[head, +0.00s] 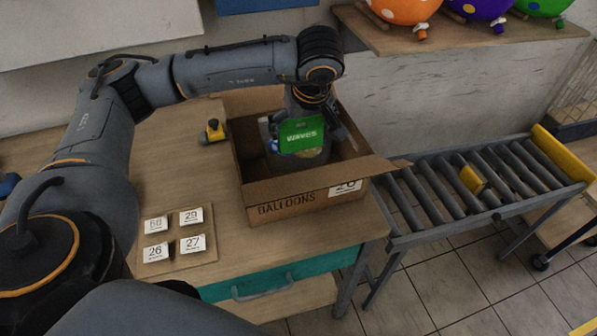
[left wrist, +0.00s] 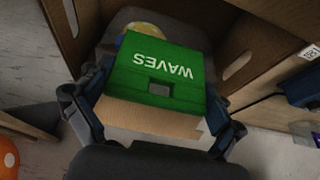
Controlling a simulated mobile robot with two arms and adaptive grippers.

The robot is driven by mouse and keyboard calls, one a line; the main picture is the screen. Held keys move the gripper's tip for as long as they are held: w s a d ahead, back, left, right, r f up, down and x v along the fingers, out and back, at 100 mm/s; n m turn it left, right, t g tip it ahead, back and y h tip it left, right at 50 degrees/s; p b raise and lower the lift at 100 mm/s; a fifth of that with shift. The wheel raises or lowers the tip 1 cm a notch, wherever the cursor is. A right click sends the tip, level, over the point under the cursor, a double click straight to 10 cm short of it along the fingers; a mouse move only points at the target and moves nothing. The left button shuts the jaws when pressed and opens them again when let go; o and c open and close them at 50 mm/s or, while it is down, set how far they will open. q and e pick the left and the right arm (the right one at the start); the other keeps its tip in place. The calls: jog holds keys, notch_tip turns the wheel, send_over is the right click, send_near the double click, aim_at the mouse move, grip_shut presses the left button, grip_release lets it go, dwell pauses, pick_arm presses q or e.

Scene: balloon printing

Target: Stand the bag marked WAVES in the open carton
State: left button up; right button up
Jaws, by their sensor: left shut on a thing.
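The bag marked WAVES (head: 301,135) has a green header with white letters. My left gripper (head: 308,116) is shut on it, reaching down from above into the open carton (head: 268,192). The bag is within the carton's walls in the head view; whether it touches the floor is hidden. In the left wrist view the header (left wrist: 158,72) lies between the fingers of the gripper (left wrist: 155,118), its letters upside down. The carton's brown walls (left wrist: 245,35) show around it. The carton reads BALLOONS, with a white label 26. My right gripper is not in view.
A board (head: 183,258) with several numbered cards lies on the wooden table (head: 180,180). A small yellow and black device (head: 214,131) stands left of the carton. A roller conveyor (head: 440,195) runs right.

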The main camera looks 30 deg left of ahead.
aim_at(301, 152)
pick_arm(q)
notch_tip(301, 152, down, 8)
jog(key=shift+f+p, duration=0.15)
jog(key=shift+p, duration=0.9)
jog(key=shift+f, duration=0.1)
jog(key=shift+f+b, duration=0.15)
jog(key=shift+b, duration=0.15)
jog(key=o, duration=0.7)
